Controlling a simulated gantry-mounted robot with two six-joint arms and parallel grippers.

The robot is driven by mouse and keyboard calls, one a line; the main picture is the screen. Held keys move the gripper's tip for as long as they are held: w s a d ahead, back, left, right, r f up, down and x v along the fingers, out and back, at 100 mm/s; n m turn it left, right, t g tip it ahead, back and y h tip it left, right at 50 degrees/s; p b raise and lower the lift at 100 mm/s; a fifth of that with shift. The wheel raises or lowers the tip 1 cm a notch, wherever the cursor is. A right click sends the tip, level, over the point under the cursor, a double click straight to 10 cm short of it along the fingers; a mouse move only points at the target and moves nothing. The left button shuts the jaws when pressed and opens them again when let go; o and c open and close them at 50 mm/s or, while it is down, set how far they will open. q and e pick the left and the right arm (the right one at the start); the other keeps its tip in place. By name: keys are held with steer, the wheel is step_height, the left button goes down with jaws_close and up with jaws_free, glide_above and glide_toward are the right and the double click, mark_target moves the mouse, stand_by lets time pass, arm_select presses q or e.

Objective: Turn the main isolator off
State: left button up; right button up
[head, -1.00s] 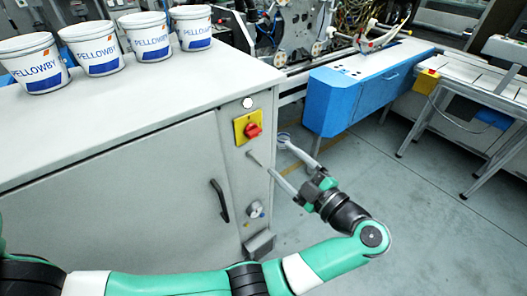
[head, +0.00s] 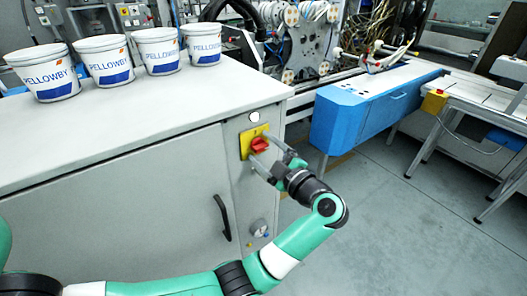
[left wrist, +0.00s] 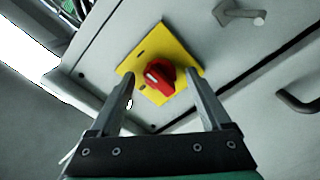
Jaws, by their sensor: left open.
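The main isolator is a red rotary knob (head: 259,145) on a yellow plate (head: 245,145), on the grey cabinet's narrow front panel. My left gripper (head: 264,151) is open at the knob, its fingers reaching toward the panel. In the left wrist view the red knob (left wrist: 160,78) shows between the two spread fingers of the gripper (left wrist: 159,76), with a gap on each side. A pale mark on the knob points up-left there. The yellow plate (left wrist: 181,52) lies tilted in that view. I cannot tell whether a fingertip touches the plate. My right gripper is not in view.
Several white PELLOWBY tubs (head: 103,60) stand on the cabinet top (head: 150,110). A white round button (head: 254,116) is above the isolator. A black door handle (head: 222,218) and a small lower knob (head: 259,228) are on the cabinet front. Open floor (head: 390,210) lies to the right.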

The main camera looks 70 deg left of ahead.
arm_select(q)
jaws_close()
stand_by(0.3)
